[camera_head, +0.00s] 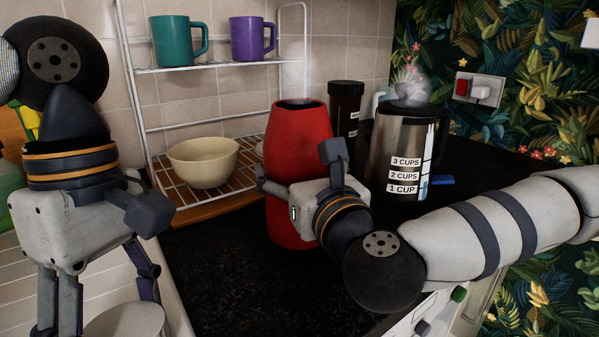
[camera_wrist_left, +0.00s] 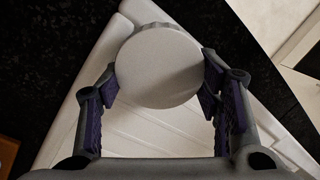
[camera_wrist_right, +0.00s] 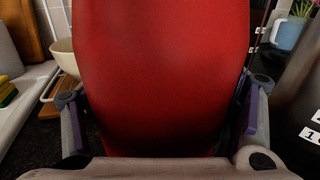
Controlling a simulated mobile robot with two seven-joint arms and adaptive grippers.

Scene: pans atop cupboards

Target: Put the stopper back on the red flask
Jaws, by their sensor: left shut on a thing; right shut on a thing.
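The red flask (camera_head: 298,140) stands upright on the black worktop, its dark mouth (camera_head: 300,103) uncovered at the top with faint steam above. My right gripper (camera_head: 300,176) is shut around the flask's body from the front right. The flask fills the middle of the right wrist view (camera_wrist_right: 165,70), a finger on each side. My left gripper (camera_head: 98,312) points down at the lower left and is shut on a pale round stopper (camera_head: 125,321), held well left of and lower in the picture than the flask mouth. The stopper's flat round top shows between the fingers in the left wrist view (camera_wrist_left: 158,67).
A wire rack (camera_head: 150,120) behind holds a cream bowl (camera_head: 203,163), a teal mug (camera_head: 172,42) and a purple mug (camera_head: 247,40). A steel kettle (camera_head: 395,150) and a dark jar (camera_head: 346,100) stand close right of the flask. Worktop (camera_head: 215,275) in front is clear.

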